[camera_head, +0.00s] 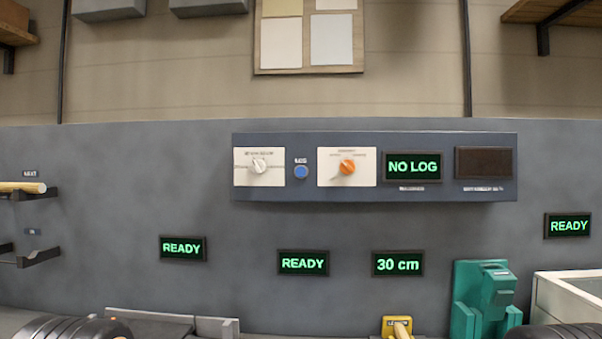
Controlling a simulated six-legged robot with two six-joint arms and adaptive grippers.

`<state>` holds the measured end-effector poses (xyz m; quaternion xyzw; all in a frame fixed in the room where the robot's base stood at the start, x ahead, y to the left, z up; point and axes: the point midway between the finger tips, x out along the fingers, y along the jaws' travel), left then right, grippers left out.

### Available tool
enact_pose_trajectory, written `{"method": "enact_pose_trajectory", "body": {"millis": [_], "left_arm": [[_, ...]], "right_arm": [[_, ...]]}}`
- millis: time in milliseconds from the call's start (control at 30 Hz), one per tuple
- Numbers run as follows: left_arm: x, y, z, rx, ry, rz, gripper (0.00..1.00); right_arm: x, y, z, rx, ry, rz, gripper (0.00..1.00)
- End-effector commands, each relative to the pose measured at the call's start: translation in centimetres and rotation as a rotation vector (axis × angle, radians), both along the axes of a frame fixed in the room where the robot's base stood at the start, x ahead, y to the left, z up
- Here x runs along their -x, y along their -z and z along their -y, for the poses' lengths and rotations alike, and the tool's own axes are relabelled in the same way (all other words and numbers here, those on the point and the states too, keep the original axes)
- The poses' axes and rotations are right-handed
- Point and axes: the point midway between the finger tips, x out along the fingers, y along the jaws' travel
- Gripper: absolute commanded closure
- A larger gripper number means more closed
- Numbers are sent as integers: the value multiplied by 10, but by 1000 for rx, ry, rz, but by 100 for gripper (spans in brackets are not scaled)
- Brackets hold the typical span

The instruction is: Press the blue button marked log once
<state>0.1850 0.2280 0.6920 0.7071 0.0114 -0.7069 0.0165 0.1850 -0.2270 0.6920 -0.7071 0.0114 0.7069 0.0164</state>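The blue button (301,172) is round and sits on the dark blue control panel (365,205) on the grey wall, between two white dial plates. A small label above it is too blurred to read surely. A display (412,167) on the same panel reads NO LOG. Nothing touches the button. No gripper fingers show; only dark rounded parts, which seem to be mine, show at the bottom left and bottom right edges.
A white knob (259,166) and an orange knob (347,168) flank the button. A blank dark display (483,163) is at the panel's right. Below are a green machine (484,300), a yellow part (397,328) and a white bin (570,300). Space before the panel is clear.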

Motion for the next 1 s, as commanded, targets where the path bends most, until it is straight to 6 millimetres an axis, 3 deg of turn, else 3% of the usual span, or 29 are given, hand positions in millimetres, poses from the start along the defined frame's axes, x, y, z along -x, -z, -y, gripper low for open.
{"method": "enact_pose_trajectory", "body": {"millis": [200, 1000], "left_arm": [[0, 0, 0, 0, 0, 0, 100], [0, 0, 0, 0, 0, 0, 100]], "right_arm": [[0, 0, 0, 0, 0, 0, 60], [0, 0, 0, 0, 0, 0, 60]]}}
